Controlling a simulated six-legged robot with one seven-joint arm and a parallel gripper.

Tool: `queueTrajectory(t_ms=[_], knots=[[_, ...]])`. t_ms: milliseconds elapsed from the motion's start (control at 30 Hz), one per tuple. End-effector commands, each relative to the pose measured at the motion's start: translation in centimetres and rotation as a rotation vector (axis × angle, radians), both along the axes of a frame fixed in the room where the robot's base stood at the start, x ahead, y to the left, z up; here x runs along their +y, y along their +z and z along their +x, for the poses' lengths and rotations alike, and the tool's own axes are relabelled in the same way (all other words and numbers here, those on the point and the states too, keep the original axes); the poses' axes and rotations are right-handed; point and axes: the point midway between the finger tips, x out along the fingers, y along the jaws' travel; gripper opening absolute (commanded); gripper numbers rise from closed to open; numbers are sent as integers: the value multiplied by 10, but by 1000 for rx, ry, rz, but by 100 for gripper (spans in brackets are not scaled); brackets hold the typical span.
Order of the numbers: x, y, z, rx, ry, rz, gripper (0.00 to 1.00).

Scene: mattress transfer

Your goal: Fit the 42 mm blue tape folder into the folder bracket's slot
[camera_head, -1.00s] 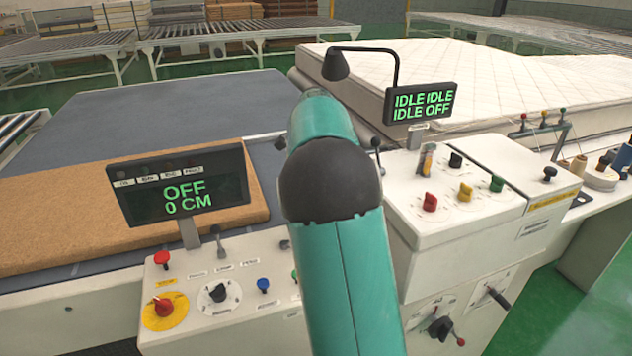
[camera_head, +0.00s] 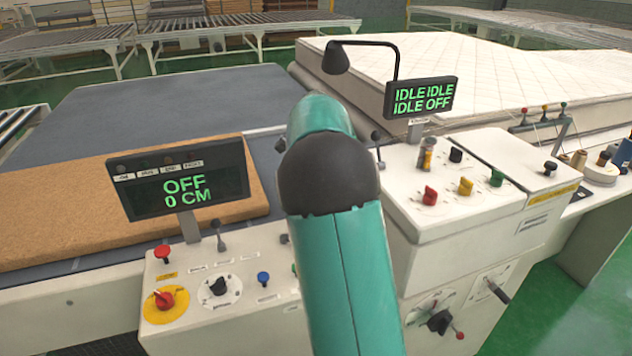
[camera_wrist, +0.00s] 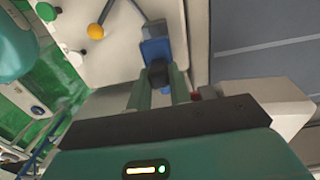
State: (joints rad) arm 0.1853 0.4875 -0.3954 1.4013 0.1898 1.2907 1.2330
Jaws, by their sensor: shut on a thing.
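In the wrist view, my gripper (camera_wrist: 158,82) has its two green fingers closed on the dark block-like part of the blue tape folder (camera_wrist: 156,50). The blue body sticks out beyond the fingertips, over the edge of a pale machine top. A small grey piece shows at the folder's far end; I cannot tell whether it is the folder bracket or whether they touch. In the head view my teal arm hides the gripper and folder, and I cannot make out the bracket's slot.
The white control console (camera_head: 440,205) with coloured knobs stands right of my arm, below an IDLE display (camera_head: 422,98) and a black lamp (camera_head: 336,60). An OFF display (camera_head: 182,182) stands left. A white mattress (camera_head: 500,75) lies behind. Thread cones (camera_head: 600,168) stand far right.

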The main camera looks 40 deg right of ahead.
Motion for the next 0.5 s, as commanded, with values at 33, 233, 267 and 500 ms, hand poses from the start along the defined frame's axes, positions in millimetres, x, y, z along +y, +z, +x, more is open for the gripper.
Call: queueTrajectory(t_ms=[33, 233, 267, 500], knots=[[0, -1, 0, -1, 0, 0, 0], [0, -5, 0, -1, 0, 0, 0], [0, -6, 0, -1, 0, 0, 0], [0, -11, 0, 0, 0, 0, 0]])
